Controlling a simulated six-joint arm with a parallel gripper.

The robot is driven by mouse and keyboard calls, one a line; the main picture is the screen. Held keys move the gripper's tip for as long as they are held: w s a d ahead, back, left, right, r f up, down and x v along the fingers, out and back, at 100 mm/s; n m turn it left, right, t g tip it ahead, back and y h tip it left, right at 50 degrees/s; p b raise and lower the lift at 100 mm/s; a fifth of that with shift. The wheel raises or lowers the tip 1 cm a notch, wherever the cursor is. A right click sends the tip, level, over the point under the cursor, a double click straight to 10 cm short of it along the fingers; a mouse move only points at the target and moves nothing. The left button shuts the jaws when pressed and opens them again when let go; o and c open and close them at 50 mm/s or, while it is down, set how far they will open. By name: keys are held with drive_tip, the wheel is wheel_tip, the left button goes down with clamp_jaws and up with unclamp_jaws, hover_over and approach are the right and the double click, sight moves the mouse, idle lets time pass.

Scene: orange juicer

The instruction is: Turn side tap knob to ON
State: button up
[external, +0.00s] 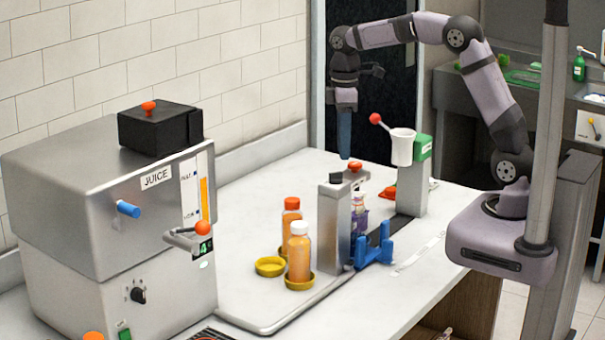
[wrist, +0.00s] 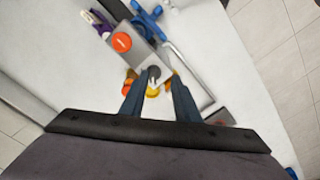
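My gripper (external: 344,152) hangs fingers down above the counter, behind and above the grey metal tap post (external: 331,225). In the wrist view its two dark blue fingers (wrist: 155,86) are apart with nothing held between them. A small black knob (wrist: 153,72) with pale marks shows at the end of the post, between and just beyond the fingertips in the picture. In the external view a black part (external: 336,178) shows on the post's top, beside a red-orange cap (external: 355,166). The cap also shows in the wrist view (wrist: 121,42). I cannot read the knob's setting.
Orange-capped and white-capped juice bottles (external: 299,255) and yellow dishes (external: 270,266) stand left of the post. Blue pieces (external: 374,250) sit to its right. A red-ball lever stand (external: 412,185) is behind. The juice machine (external: 85,210) fills the left.

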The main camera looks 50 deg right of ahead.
sight(336, 177)
drive_tip(key=shift+w+a+r+n, duration=0.1)
drive_tip(key=shift+w+r+n, duration=0.5)
drive_tip(key=shift+w, duration=0.4)
drive_tip(key=shift+f+p, duration=1.15)
drive_tip(key=shift+f, duration=2.45)
clamp_jaws()
